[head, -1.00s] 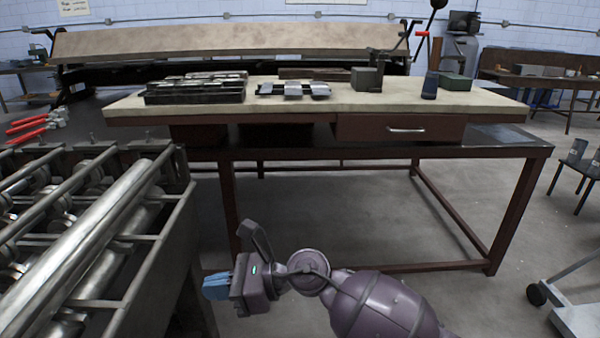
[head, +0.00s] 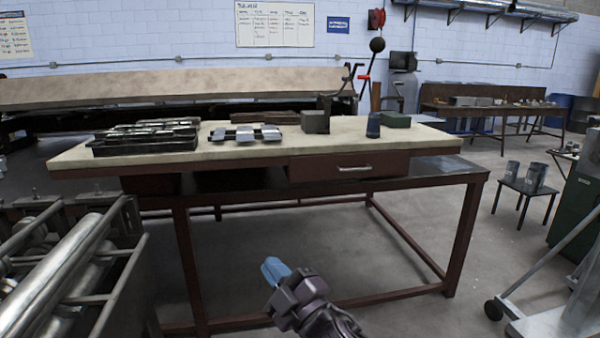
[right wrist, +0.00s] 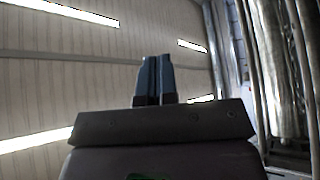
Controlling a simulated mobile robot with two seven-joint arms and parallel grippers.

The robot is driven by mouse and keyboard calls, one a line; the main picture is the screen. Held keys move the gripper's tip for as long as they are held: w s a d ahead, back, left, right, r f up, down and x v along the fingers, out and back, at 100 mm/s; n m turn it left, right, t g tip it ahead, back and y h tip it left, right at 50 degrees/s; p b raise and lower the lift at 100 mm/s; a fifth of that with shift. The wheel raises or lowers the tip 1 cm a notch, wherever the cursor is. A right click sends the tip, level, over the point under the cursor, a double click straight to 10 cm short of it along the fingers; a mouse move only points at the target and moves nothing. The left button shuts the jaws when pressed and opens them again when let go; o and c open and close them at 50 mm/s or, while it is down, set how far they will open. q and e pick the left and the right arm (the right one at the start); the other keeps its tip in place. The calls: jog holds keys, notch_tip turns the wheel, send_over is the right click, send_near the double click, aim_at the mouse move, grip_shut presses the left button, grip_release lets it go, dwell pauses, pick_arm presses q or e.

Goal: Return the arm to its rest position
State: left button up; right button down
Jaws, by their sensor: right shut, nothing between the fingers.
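My right gripper (head: 275,268) is low in the middle of the head view, in front of the workbench (head: 250,148) and below its top. Its blue fingers are together and hold nothing. In the right wrist view the two fingers (right wrist: 154,80) point up towards the ceiling, side by side with nothing between them. My left gripper is in neither view.
The bench top bears metal trays (head: 145,140), a grey block (head: 315,122) and a dark cup (head: 373,126). A wheeled stand (head: 545,320) is at the right. Floor between is clear.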

jog(key=s+d+f+m+h+p, duration=0.1)
jog(key=s+d+f+m+h, duration=0.35)
jog(key=d+f+m, duration=0.45)
jog(key=s+d+f+m+h+p, duration=0.1)
jog(key=s+d+f+m+h, duration=0.45)
jog(key=d, duration=0.45)
jog(key=s+d+f+m+g+h, duration=0.1)
jog(key=s+d+f, duration=0.3)
jog(key=s, duration=0.3)
jog(key=s+d+f+m+g+h+p, duration=0.1)
jog(key=s+d+f+g+h, duration=0.1)
jog(key=s+d+f, duration=0.2)
jog(key=s+d+f+m+g+h+p, duration=0.1)
jog(key=s+d+f, duration=0.3)
jog(key=s, duration=0.6)
notch_tip(320, 180, down, 2)
jog(key=shift+d+m+g, duration=0.4)
jog(key=shift+m+g, duration=0.05)
jog(key=shift+g, duration=0.25)
